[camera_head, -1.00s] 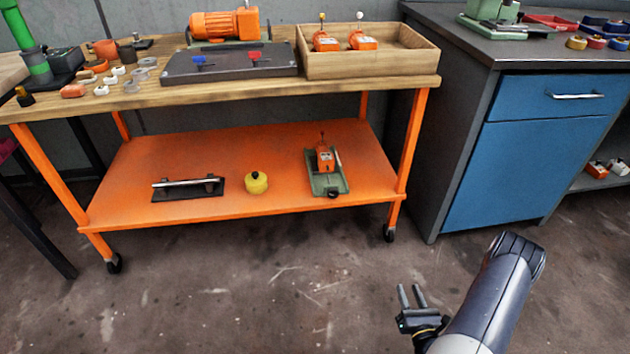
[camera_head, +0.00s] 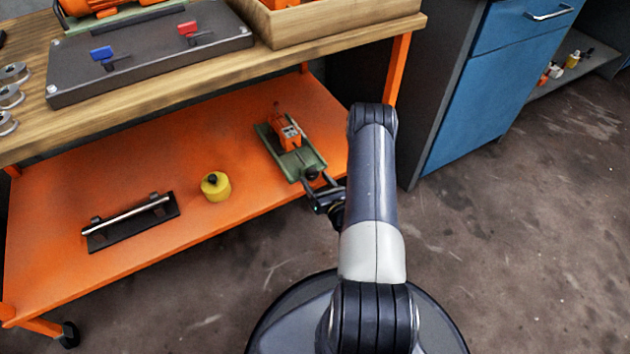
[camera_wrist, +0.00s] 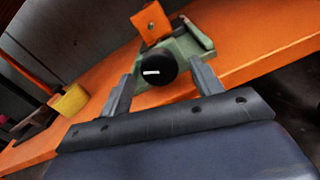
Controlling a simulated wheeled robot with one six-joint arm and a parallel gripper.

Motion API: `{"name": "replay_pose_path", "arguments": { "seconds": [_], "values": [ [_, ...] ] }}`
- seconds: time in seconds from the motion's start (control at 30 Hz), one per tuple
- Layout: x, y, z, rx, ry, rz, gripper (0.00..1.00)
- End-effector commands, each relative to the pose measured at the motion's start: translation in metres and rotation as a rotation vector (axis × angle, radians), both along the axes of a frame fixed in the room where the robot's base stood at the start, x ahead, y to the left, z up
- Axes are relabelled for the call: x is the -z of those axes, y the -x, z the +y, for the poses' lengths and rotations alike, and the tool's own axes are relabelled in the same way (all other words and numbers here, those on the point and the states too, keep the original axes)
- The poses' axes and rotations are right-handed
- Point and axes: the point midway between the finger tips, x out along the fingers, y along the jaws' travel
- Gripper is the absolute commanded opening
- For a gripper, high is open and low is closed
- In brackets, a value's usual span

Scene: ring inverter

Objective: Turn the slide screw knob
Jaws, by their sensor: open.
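The slide screw knob (camera_wrist: 155,69) is round and black with a white mark, on the near end of a green slide base (camera_wrist: 189,47). The green slide (camera_head: 310,160) with an orange block (camera_head: 289,133) on it stands on the right part of the orange lower shelf. In the wrist view my gripper (camera_wrist: 160,83) is open, one finger on each side of the knob. I cannot tell whether the fingers touch it. In the head view my gripper (camera_head: 315,182) is at the slide's near end and partly covers the knob.
A yellow round part (camera_head: 216,188) and a black plate with a metal bar (camera_head: 130,221) lie left on the orange shelf (camera_head: 60,210). The wooden tabletop (camera_head: 300,62) overhangs the shelf's back. A blue cabinet (camera_head: 480,90) stands right. The shelf between the yellow part and slide is clear.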

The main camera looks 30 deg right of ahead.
Motion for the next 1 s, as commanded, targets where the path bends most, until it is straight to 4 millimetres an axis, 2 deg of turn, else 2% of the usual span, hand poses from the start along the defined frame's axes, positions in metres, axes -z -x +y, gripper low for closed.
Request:
{"name": "replay_pose_path", "arguments": {
  "seconds": [0.13,0.4,0.9,1.0],
  "values": [
    [-0.0005,-0.0093,0.0007,-0.001,0.000,-0.002,0.62],
    [-0.0008,-0.0103,0.0004,0.000,-0.001,-0.001,0.62],
    [-0.0006,-0.0099,0.0006,-0.001,-0.001,-0.001,0.22],
    [-0.0005,-0.0098,0.0006,-0.001,-0.001,-0.001,0.17]
  ]
}}
